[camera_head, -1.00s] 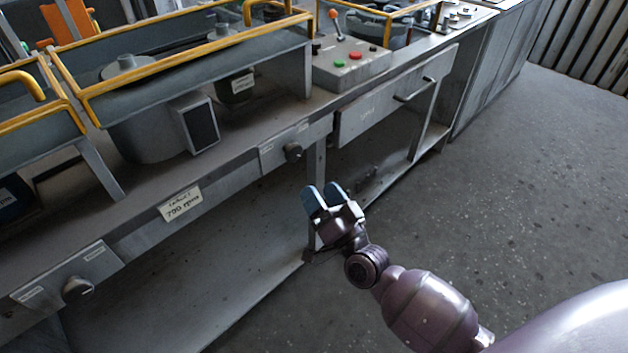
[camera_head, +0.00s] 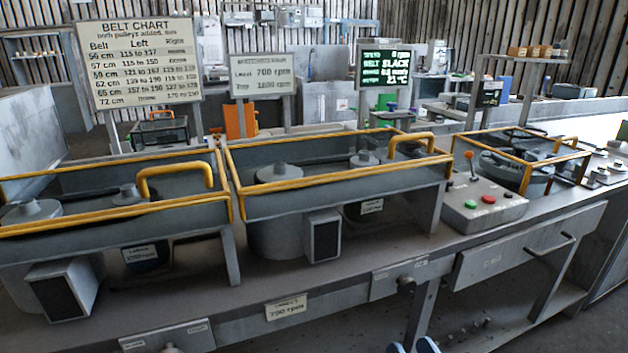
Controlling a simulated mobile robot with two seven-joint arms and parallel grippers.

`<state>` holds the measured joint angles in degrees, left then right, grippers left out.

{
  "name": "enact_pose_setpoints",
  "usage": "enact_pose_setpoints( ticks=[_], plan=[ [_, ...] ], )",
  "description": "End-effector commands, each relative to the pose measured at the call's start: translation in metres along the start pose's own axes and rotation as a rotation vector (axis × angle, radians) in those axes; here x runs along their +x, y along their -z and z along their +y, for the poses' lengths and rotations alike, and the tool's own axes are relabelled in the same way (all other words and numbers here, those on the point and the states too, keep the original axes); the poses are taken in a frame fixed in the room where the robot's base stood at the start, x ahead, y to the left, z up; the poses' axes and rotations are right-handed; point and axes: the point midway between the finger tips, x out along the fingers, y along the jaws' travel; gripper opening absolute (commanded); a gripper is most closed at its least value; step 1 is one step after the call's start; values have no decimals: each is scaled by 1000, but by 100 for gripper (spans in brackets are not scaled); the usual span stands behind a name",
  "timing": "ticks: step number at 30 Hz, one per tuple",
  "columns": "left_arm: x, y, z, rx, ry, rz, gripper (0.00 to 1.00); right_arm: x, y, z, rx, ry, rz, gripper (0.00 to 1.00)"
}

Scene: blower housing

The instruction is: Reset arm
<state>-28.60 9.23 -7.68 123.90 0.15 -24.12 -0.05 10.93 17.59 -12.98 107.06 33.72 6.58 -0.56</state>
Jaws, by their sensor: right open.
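My right gripper (camera_head: 412,347) shows only as two blue-grey fingertips at the bottom edge. The fingertips are apart, with nothing seen between them. They are in front of the bench (camera_head: 240,297), below its front edge and left of the drawer (camera_head: 530,250). The rest of my right arm is out of the picture. My left gripper is not in view.
On the bench stand two blower housings with yellow-framed guards (camera_head: 340,178) (camera_head: 110,200). A control box with green and red buttons (camera_head: 484,206) is to the right. A belt chart (camera_head: 140,62) and a lit display (camera_head: 386,68) stand behind.

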Motion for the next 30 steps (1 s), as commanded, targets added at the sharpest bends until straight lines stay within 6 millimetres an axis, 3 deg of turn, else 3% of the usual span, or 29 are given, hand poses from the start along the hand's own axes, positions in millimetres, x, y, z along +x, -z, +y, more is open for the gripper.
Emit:
enact_pose_setpoints(
  ticks=[8, 16, 24, 30],
  plan=[
    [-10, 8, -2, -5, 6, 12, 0, -51, -8, -4, -217, -66, -247, 71],
    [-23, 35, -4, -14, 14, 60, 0, -143, -10, 8, -365, -221, -489, 71],
    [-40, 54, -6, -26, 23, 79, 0, -240, -4, 7, -389, -355, -636, 71],
    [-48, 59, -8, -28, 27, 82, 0, -284, -8, 2, -357, -400, -696, 71]
  ],
)
